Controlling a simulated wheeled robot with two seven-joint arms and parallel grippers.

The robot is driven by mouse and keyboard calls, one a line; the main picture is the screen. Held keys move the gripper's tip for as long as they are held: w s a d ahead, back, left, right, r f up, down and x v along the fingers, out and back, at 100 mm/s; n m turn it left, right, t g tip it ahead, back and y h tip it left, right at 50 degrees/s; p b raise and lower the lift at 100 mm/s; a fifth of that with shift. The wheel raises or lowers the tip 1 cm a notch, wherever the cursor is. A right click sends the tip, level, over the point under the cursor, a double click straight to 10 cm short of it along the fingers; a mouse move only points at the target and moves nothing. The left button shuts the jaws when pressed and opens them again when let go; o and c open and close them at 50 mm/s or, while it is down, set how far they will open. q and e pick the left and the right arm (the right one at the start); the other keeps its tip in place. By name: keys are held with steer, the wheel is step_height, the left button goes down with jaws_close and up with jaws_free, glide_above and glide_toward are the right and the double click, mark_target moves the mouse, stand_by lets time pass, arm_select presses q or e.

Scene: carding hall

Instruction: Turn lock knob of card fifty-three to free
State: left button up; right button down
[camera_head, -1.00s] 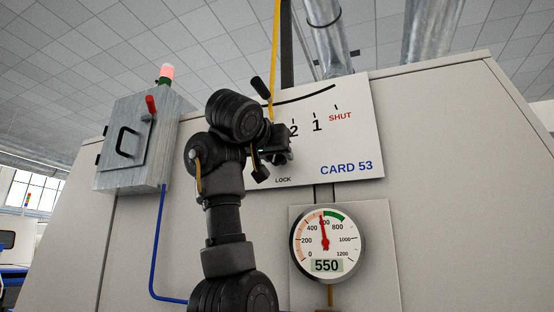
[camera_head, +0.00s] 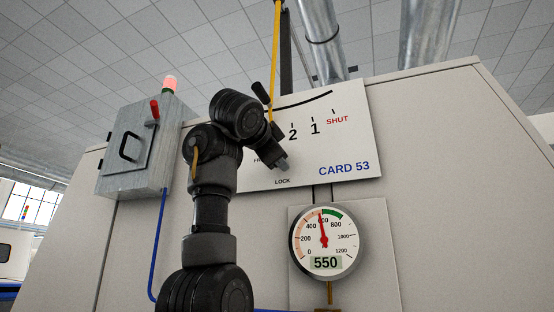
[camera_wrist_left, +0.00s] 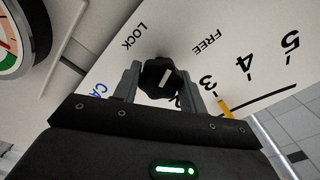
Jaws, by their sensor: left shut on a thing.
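The white CARD 53 plate (camera_head: 350,145) is on the machine front and carries a 2, 1, SHUT scale and a LOCK label. In the left wrist view, the black lock knob (camera_wrist_left: 153,80) stands on this plate between the printed words LOCK and FREE. A short white line on the knob leans up and right. My left gripper (camera_wrist_left: 162,73) is shut on the knob, one finger on each side. In the head view, my left gripper (camera_head: 278,155) and wrist are in front of the plate and cover much of its left part, and I cannot make out the knob there.
A black lever handle (camera_head: 262,90) sticks out just above my wrist. A pressure gauge (camera_head: 327,241) reading 550 is below the plate. A grey box (camera_head: 140,148) with a red handle (camera_head: 154,108) and a lit red lamp (camera_head: 168,84) is at left. The right panel is clear.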

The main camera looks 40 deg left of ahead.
arm_select(q)
steer(key=m, duration=0.5)
steer(key=shift+m+b, duration=0.3)
steer(key=shift+b, duration=0.1)
steer(key=shift+m, duration=2.3)
steer(key=shift+f, duration=0.1)
steer(key=o, duration=1)
steer(key=shift+c, duration=0.2)
